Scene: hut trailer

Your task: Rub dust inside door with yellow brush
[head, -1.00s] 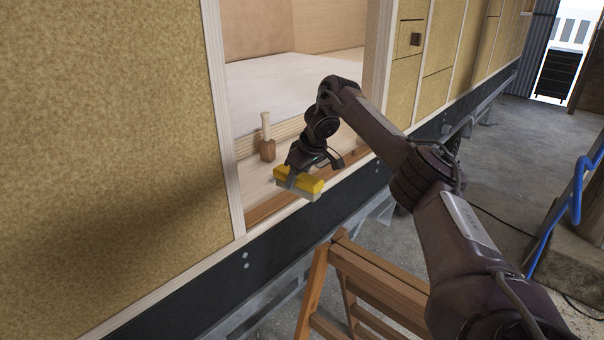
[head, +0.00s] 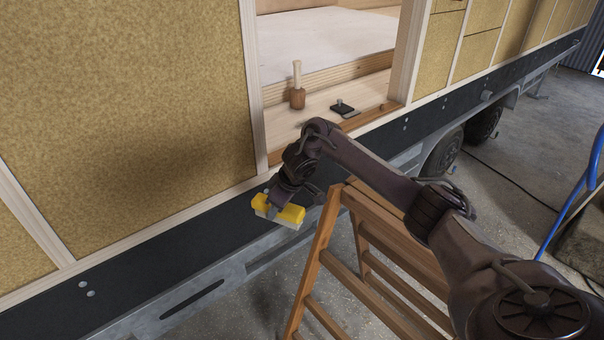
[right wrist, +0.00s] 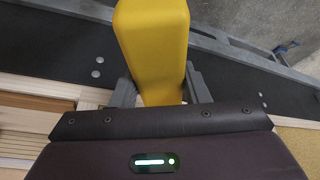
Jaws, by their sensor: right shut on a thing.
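The yellow brush (head: 291,213) is held in my right gripper (head: 278,207), with its pale bristle side facing down in the head view. In the right wrist view the yellow brush body (right wrist: 152,45) stands between the two grey fingers, which press on its sides. The brush hangs outside the trailer, in front of the black frame rail and below the door sill. The door opening (head: 330,85) is behind and above it, with a pale wooden floor. I cannot make out dust there. My left gripper is not in view.
A wooden stepladder (head: 345,255) stands just right of the brush. A blue hose (head: 570,200) is at the right edge.

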